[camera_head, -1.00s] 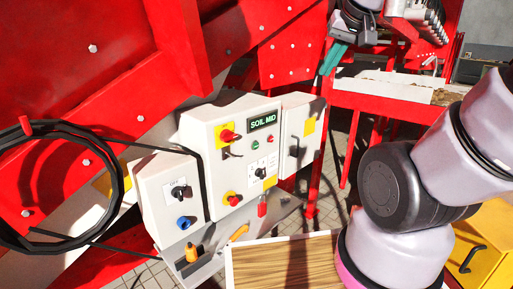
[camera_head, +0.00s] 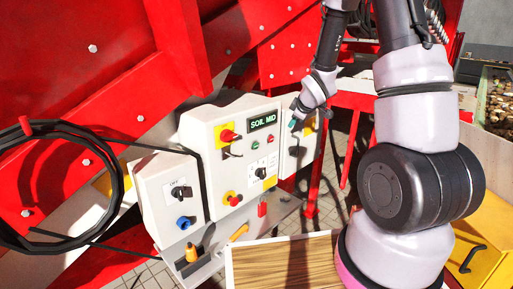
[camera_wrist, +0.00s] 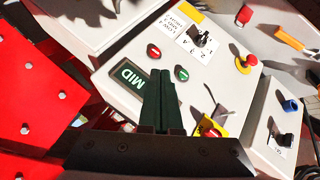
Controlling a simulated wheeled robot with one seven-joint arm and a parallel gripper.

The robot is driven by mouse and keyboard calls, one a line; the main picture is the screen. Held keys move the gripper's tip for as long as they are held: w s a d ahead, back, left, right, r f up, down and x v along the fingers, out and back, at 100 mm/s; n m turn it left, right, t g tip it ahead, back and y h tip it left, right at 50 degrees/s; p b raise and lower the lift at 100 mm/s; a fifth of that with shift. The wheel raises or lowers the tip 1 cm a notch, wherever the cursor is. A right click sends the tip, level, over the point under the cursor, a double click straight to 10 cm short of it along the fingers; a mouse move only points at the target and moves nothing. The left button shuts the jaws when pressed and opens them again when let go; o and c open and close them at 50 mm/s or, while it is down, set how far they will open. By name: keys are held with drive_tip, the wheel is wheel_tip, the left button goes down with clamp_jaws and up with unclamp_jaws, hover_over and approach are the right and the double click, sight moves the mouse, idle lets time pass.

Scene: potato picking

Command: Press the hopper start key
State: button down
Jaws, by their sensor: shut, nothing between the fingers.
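Below the display are a green key (camera_head: 255,146) and a red key (camera_head: 270,138). In the wrist view the green key (camera_wrist: 181,73) and red key (camera_wrist: 153,51) lie just beyond the fingertips; their labels are unreadable. My gripper (camera_head: 292,124) is shut and empty, right of the display in the head view. In the wrist view my gripper (camera_wrist: 160,76) overlaps the display (camera_wrist: 130,78). I see no contact with either key.
A red-and-yellow rotary switch (camera_head: 228,135), a black selector (camera_head: 261,173) and a red-and-yellow knob (camera_head: 232,199) share the panel. A smaller box (camera_head: 170,200) with a blue socket is at left. A wooden board (camera_head: 285,262) lies below. A black cable loop hangs at far left.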

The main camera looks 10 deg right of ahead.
sight(256, 149)
drive_tip(key=a+f+n+y, duration=0.1)
drive_tip(key=a+f+n, duration=0.1)
drive_tip(key=f, duration=0.4)
drive_tip(key=a+f+n+y, duration=0.1)
drive_tip(key=a+f+n, duration=0.1)
drive_tip(key=f, duration=0.5)
drive_tip(key=shift+w+a+f+n+g+y, duration=0.25)
drive_tip(key=shift+n+g+y, duration=0.05)
drive_tip(key=shift+n, duration=0.6)
drive_tip(key=w+a, duration=0.5)
drive_tip(key=w, duration=0.2)
drive_tip(key=shift+w+a, duration=0.15)
idle(0.9)
drive_tip(key=shift+w+a, duration=0.2)
drive_tip(key=shift+w, duration=0.05)
drive_tip(key=shift+w+a, duration=0.25)
drive_tip(key=shift+w, duration=0.1)
idle(0.7)
drive_tip(key=shift+s+d, duration=0.55)
drive_tip(key=shift+s, duration=0.15)
